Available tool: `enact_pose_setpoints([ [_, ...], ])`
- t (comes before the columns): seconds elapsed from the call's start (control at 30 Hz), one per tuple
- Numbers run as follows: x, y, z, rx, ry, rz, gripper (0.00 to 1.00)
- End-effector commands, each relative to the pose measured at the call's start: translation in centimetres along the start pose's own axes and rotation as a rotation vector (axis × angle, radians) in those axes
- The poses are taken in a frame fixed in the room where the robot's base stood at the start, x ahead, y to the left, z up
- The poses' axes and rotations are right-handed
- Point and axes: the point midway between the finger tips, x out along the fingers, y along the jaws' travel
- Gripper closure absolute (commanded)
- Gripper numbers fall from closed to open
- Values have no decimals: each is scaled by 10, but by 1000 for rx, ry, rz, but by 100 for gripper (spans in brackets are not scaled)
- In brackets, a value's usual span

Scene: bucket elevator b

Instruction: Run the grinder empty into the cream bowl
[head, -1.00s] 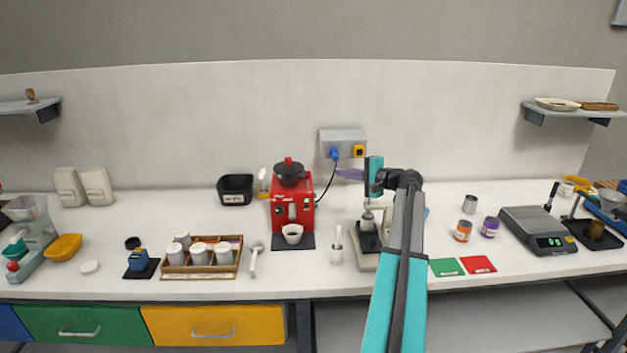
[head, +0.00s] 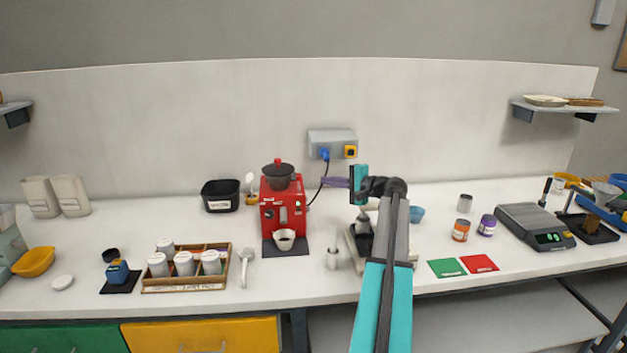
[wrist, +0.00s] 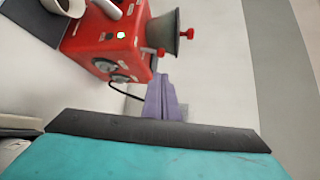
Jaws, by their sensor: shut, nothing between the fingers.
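The red grinder (head: 283,210) stands on the bench with a dark hopper (head: 278,178) on top. A small green light shows on its front in the wrist view (wrist: 121,35). The cream bowl (head: 284,240) sits under the grinder's front, on a dark mat; I cannot make out what is in it. It is cut by the top edge of the wrist view (wrist: 62,4). My gripper (head: 335,183), with purple fingers, is shut and empty, in the air to the right of the grinder and apart from it. The fingers also show in the wrist view (wrist: 165,98).
A black cable runs from the grinder to a blue plug (head: 324,153) in the wall socket box (head: 332,142). A black bin (head: 221,195) stands left of the grinder. A wooden rack of white jars (head: 187,287) is at the front left.

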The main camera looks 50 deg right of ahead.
Motion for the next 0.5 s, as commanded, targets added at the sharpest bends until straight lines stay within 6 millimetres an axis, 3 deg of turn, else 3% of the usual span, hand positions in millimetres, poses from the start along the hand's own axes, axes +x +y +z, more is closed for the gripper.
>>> enact_pose_setpoints([
  [0.27,17,-2,-1,0,-1,1,100],
  [0.5,49,-2,-1,2,-1,1,100],
])
